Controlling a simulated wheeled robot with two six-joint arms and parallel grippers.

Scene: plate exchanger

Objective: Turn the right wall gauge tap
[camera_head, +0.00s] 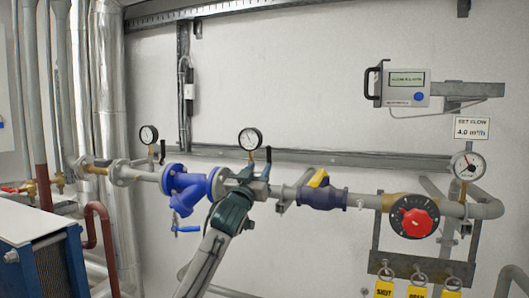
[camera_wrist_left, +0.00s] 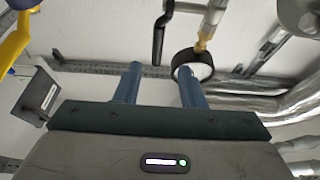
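A round white-faced gauge (camera_head: 249,139) stands on the pipe at the middle of the head view. Its black tap lever (camera_head: 268,157) stands upright just right of it. In the left wrist view, the black lever (camera_wrist_left: 159,38) and the dark gauge body (camera_wrist_left: 193,66) show beyond the fingers. My left gripper (camera_head: 256,173) is in front of the pipe, just below the gauge and lever. Its two blue fingers (camera_wrist_left: 158,72) are apart and nothing is held between them. The lever's end appears between the fingertips; contact cannot be told. My right gripper is out of view.
A second gauge (camera_head: 148,134) with a black lever is further left. A blue valve (camera_head: 186,187), a yellow-handled valve (camera_head: 322,193) and a red knob (camera_head: 416,222) sit along the pipe. Another gauge (camera_head: 467,166) is at right.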

